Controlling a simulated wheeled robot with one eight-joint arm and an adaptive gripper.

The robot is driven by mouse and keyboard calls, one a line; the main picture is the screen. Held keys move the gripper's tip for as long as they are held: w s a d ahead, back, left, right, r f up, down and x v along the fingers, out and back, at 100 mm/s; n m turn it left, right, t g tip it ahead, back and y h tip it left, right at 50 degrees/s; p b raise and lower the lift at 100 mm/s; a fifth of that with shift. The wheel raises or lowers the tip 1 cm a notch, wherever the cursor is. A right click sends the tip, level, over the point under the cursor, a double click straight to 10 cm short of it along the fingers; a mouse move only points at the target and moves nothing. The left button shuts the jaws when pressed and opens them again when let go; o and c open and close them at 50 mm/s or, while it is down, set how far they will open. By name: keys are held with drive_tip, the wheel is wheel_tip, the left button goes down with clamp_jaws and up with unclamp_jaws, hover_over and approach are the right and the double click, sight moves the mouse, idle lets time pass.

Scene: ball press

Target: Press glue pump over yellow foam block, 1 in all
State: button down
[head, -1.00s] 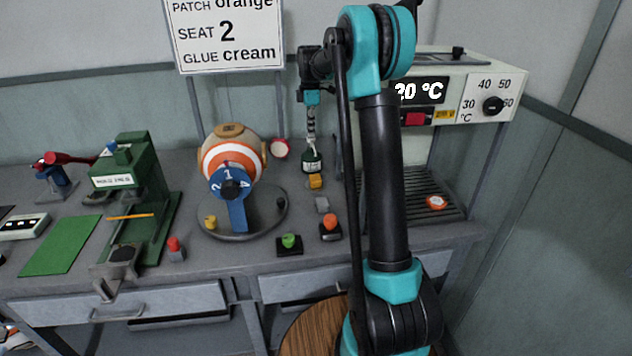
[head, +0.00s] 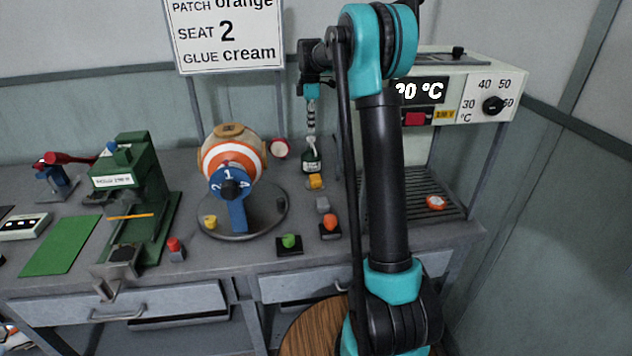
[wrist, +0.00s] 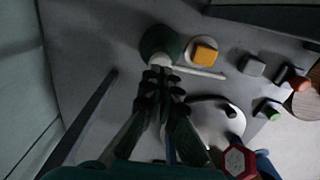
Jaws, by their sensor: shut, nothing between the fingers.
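The dark green glue pump bottle (head: 312,161) stands upright at the back of the bench, with a pale label. In the wrist view, its white pump head and long spout (wrist: 205,72) show. The spout points right and passes beside the yellow foam block in the picture. The yellow foam block (head: 316,182) sits just in front of the bottle; in the wrist view, the block (wrist: 205,52) lies on a pale round patch. My gripper (head: 311,136) points down above the bottle. Its fingers (wrist: 160,74) are shut and empty at the pump head; contact is unclear.
A grey block (head: 322,204) and black pads with an orange piece (head: 330,222) and a green piece (head: 289,241) stand in front. The striped ball (head: 232,160) on its round stand is left. A heater rack (head: 440,200) stands right. A sign (head: 228,40) reads glue cream.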

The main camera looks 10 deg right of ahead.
wheel_tip(320, 180, up, 6)
drive_tip(key=shift+f, duration=0.2)
idle(0.3)
